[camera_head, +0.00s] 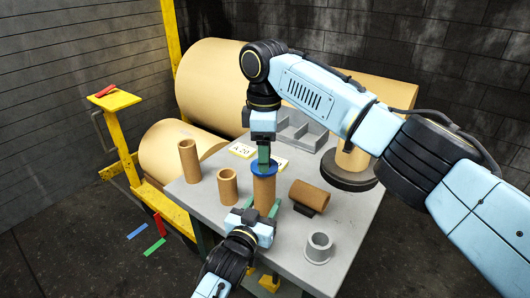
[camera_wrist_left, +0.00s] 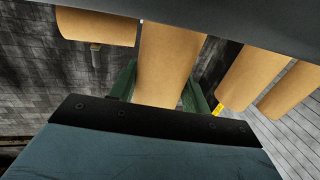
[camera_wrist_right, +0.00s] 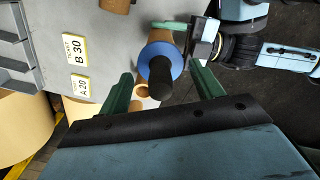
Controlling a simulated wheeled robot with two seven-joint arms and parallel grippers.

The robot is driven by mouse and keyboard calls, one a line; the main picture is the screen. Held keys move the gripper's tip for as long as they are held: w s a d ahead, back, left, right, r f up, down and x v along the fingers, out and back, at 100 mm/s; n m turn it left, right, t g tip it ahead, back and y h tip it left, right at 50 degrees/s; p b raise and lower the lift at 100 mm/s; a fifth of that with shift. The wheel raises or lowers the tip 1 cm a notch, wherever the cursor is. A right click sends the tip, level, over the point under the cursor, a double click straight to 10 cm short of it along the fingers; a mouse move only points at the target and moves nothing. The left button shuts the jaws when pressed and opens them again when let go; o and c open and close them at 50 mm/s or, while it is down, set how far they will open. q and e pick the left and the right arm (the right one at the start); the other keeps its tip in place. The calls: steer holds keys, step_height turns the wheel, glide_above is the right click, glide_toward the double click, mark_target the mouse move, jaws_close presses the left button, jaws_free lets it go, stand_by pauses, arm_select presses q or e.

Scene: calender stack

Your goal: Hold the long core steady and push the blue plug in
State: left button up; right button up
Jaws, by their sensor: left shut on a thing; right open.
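The long tan core (camera_head: 264,192) stands upright near the table's front edge. My left gripper (camera_head: 261,207) is shut around its lower part; in the left wrist view the core (camera_wrist_left: 166,58) passes between the green fingers (camera_wrist_left: 160,96). The blue plug (camera_head: 259,168) sits at the core's top. In the right wrist view it is a blue disc (camera_wrist_right: 176,62) with a black handle (camera_wrist_right: 159,80) pointing at the camera. My right gripper (camera_head: 264,155) is open above the plug, its fingers on either side of the handle. How deep the plug sits is hidden.
A tall core (camera_head: 189,161) and a shorter tube (camera_head: 228,187) stand left. A short core (camera_head: 310,196) lies on a dark rest at right, with a grey ring (camera_head: 319,248) in front. A divided grey tray (camera_head: 299,128), ticket cards (camera_head: 243,150) and a dark round base (camera_head: 349,174) are behind.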

steer(key=shift+r, duration=3)
arm_select(q)
steer(key=o, duration=1.1)
steer(key=shift+s, duration=0.1)
